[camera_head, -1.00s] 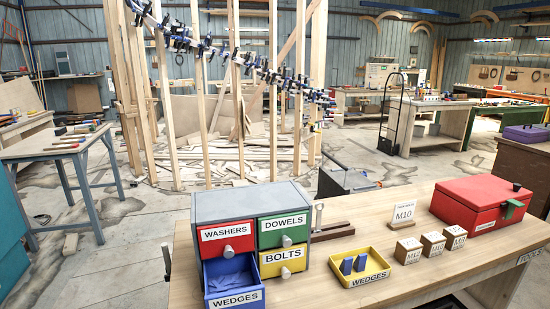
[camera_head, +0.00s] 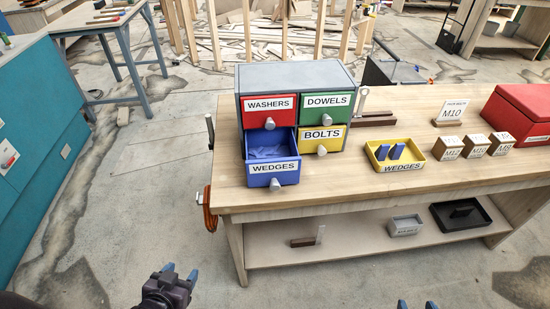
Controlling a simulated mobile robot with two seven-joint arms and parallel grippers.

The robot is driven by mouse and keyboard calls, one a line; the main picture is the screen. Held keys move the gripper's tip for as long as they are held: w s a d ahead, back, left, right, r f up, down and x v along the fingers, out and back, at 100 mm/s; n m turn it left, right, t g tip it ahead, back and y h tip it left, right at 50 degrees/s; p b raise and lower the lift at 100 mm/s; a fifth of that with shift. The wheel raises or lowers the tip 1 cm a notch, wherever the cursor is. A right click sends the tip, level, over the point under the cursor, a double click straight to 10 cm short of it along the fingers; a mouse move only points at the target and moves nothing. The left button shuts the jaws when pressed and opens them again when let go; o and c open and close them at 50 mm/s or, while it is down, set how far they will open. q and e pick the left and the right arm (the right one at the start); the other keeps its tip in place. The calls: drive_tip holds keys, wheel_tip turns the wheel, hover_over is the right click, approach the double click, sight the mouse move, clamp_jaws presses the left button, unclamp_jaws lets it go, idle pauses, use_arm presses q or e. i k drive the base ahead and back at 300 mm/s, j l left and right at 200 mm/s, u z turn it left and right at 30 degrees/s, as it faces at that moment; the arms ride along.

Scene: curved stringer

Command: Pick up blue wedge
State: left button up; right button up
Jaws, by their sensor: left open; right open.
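Blue wedges lie in the open blue drawer labelled WEDGES (camera_head: 272,171) at the lower left of the drawer cabinet (camera_head: 292,74). Two more blue wedges (camera_head: 390,152) stand in the yellow tray labelled WEDGES (camera_head: 400,166) on the bench, right of the cabinet. My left gripper (camera_head: 180,272) is at the bottom of the view, below and left of the drawer, open and empty. My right gripper (camera_head: 417,305) shows only its blue fingertips at the bottom edge, apart and empty. Both are well short of the wedges, in front of the bench.
The wooden bench (camera_head: 340,188) has a lower shelf (camera_head: 355,240) with a grey bin and a black tray. Wooden blocks (camera_head: 476,147), an M10 sign and a red box (camera_head: 520,115) stand at the right. A teal cabinet (camera_head: 50,150) stands left. The floor between is clear.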

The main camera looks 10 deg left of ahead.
sight(394, 154)
drive_tip(key=i+l+u, duration=0.2)
drive_tip(key=l+u, duration=0.2)
drive_tip(key=l, duration=0.5)
drive_tip(key=l+u, duration=0.35)
drive_tip(key=l, duration=0.6)
